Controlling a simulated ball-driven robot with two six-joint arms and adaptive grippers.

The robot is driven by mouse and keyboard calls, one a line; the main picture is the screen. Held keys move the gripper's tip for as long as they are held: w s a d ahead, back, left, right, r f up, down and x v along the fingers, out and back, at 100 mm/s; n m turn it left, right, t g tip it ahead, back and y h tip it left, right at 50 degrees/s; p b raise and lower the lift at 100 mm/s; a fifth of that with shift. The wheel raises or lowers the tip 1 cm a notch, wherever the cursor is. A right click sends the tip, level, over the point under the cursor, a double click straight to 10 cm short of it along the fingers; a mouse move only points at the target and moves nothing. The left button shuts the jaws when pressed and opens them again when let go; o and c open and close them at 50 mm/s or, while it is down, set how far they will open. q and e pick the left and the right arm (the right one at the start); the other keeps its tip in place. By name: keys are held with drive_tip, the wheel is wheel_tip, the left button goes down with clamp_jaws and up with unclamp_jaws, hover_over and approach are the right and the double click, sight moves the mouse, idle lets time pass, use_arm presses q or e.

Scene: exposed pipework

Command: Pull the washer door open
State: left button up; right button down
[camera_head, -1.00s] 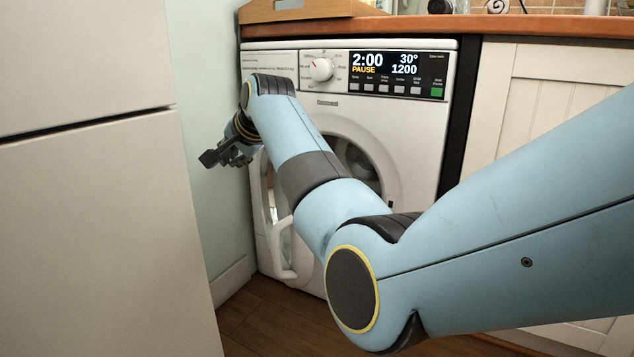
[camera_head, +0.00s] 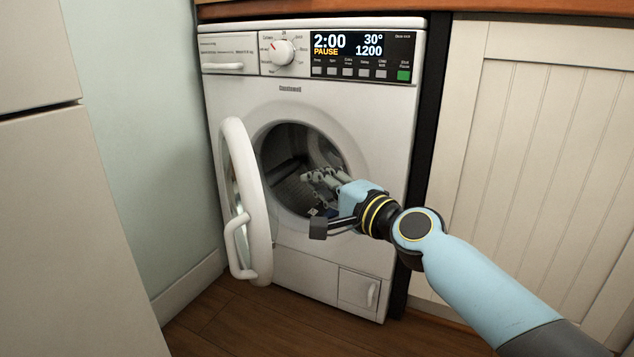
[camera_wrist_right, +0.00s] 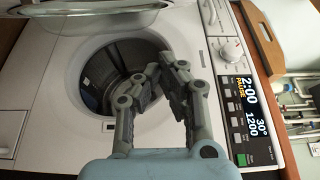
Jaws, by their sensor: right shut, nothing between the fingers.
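The white washer (camera_head: 232,108) stands under the counter. Its round door (camera_head: 259,225) stands wide open, swung out on the left side, with its white handle (camera_head: 232,243) facing left. The round drum opening (camera_head: 283,150) is uncovered and dark inside. My right gripper (camera_head: 318,176) is in front of the drum opening, to the right of the door and apart from it. My left gripper is out of view.
A white panelled cabinet (camera_head: 545,150) stands right of the washer. A tall white unit (camera_head: 60,220) stands at the left, near a pale wall (camera_head: 140,130). The wooden floor (camera_head: 235,325) in front is clear. A wooden tray (camera_wrist_right: 258,38) lies on the counter.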

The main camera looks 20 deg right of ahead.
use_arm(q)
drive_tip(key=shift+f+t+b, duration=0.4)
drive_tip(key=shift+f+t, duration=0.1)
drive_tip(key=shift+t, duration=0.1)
use_arm(e)
drive_tip(key=w+a, duration=0.5)
drive_tip(key=w, duration=0.1)
drive_tip(key=shift+w+a, duration=0.2)
drive_tip(key=shift+a, duration=0.05)
